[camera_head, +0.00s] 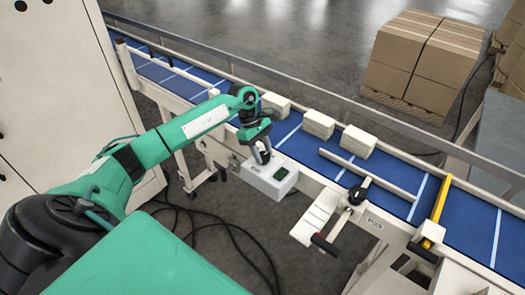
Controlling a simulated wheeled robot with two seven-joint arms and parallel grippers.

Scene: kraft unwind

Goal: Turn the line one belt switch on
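The belt switch is a white box (258,182) mounted on the near side of the conveyor, in the middle of the head view. A dark green switch part (281,174) shows on its top. My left gripper (262,157) points down at the left part of the box top, just left of the green part. Its dark fingertips are at or just above the box; I cannot tell whether they touch it. They are too small and close together to tell whether they are open. My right gripper is out of view.
A yellow bar (439,206) crosses the belt at right. A black-handled white bracket (318,215) juts toward me. Cardboard boxes (424,55) stand behind; cables (235,235) lie on the floor.

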